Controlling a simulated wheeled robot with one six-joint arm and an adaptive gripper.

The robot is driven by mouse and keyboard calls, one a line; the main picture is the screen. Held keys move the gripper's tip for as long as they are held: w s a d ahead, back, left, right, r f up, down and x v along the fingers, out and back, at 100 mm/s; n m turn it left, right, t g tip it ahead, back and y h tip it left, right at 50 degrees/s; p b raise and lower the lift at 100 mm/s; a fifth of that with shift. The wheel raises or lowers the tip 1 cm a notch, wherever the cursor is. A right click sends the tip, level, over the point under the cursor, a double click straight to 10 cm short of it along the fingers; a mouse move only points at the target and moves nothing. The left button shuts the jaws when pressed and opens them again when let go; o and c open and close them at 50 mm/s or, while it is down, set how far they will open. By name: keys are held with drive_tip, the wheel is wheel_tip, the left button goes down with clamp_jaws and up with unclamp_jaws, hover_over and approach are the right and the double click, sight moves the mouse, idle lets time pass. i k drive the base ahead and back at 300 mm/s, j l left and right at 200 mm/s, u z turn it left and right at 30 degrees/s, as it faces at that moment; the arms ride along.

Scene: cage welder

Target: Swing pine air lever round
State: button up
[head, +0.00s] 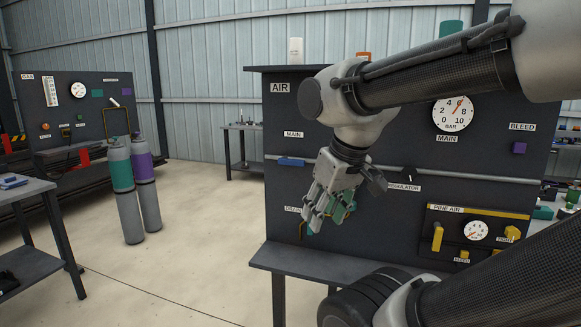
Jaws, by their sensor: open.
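The PINE AIR sub-panel (476,213) is a dark plate with a yellow top strip, low on the right of the AIR board. A yellow lever (437,237) hangs upright at its left, beside a small round gauge (476,231). My gripper (322,218) is open, in front of the board, left of the lever and well apart from it. Its fingers point down. Teal and yellow parts show behind the fingers and are partly hidden, so I cannot tell if they touch.
The blue MAIN handle (291,162) sits on a pipe across the board. A yellow knob (512,233) and a BLEED valve (463,254) are on the sub-panel. A shelf (290,262) juts out below. Two gas cylinders (121,170) stand left; the floor between is clear.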

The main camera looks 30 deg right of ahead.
sight(438, 231)
drive_tip(key=z, duration=1.8)
